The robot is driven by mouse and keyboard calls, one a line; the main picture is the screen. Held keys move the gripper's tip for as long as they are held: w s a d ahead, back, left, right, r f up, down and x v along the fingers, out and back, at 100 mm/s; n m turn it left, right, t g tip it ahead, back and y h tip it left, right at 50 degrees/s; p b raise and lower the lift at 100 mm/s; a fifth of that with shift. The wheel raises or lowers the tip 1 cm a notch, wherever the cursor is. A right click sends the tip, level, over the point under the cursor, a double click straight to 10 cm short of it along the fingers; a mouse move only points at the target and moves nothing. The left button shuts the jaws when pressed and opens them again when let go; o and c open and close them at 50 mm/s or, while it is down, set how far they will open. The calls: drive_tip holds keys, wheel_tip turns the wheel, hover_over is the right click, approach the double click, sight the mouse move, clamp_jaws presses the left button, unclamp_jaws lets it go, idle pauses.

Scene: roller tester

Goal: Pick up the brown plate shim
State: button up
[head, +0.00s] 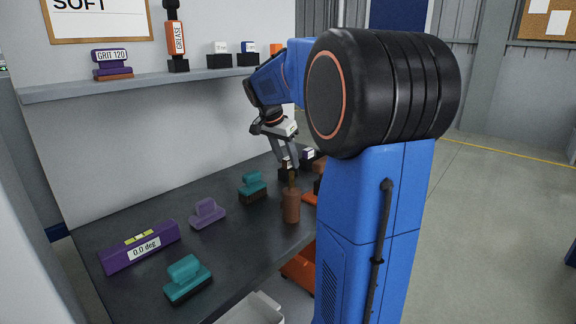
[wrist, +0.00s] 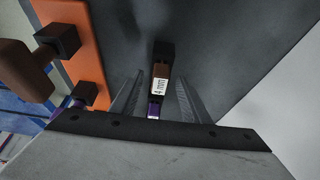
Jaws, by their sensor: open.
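The brown plate shim (wrist: 161,72) shows in the wrist view between my fingers. It has a brown face, a white "4 mm" label and a dark block at its far end. My gripper (wrist: 158,82) is open, with one finger on each side of the shim; I cannot tell whether they touch it. A purple piece (wrist: 154,110) lies in line with it, nearer the palm. In the head view my gripper (head: 287,162) points down over the bench's far end, where the shim is hard to make out among small dark blocks.
On the dark bench (head: 140,220) are a brown-handled tool (head: 291,205), teal blocks (head: 252,187), a purple block (head: 208,214) and a purple level (head: 140,246). In the wrist view an orange piece (wrist: 75,20) lies left of my fingers. A shelf (head: 130,84) runs behind the bench.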

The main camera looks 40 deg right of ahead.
sight(286, 159)
clamp_jaws()
drive_tip(key=shift+r, duration=0.1)
wheel_tip(286, 159, up, 10)
idle(0.6)
drive_tip(key=c, duration=0.9)
unclamp_jaws()
clamp_jaws()
